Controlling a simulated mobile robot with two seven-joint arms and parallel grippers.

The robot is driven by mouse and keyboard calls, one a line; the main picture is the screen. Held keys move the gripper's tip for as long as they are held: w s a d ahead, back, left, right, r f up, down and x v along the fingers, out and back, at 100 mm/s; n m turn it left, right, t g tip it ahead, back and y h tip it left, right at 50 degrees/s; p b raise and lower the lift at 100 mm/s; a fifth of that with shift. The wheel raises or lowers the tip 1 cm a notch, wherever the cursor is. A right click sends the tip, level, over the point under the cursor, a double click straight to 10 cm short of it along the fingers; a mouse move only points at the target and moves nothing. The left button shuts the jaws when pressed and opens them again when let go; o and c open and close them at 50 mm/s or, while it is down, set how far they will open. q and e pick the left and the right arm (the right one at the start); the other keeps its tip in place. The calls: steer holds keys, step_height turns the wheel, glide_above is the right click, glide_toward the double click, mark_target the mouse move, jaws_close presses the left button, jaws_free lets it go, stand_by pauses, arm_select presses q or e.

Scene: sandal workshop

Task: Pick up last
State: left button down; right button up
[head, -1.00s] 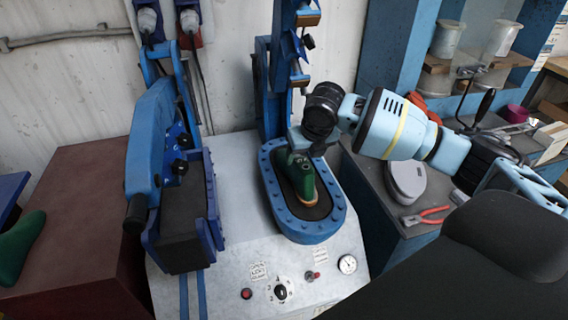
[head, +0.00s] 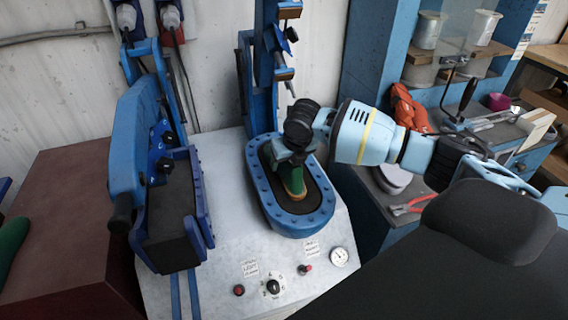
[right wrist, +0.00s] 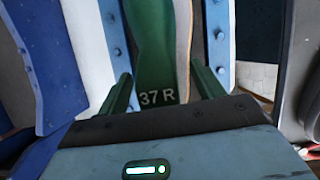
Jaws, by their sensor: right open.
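The green last (head: 293,183), with a tan sole edge, stands in the oval blue-rimmed bed (head: 290,226) of the press. In the right wrist view the last (right wrist: 154,50) shows the marking "37 R" between my fingers. My right gripper (head: 291,153) is over the last's upper end and hides it in the head view. In the right wrist view my right gripper (right wrist: 163,88) is open, with one finger on each side of the last. I cannot tell whether the fingers touch it. My left gripper is not in view.
A blue hinged press arm (head: 140,150) stands to the left. Another green last (head: 12,242) lies on the dark red surface (head: 62,225) at far left. A blue upright (head: 262,80) rises behind the bed. Red-handled pliers (head: 408,206) lie on the right bench.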

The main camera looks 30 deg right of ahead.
steer(key=shift+f, duration=0.1)
steer(key=c, duration=0.9)
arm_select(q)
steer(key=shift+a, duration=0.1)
arm_select(e)
steer(key=shift+c, duration=0.8)
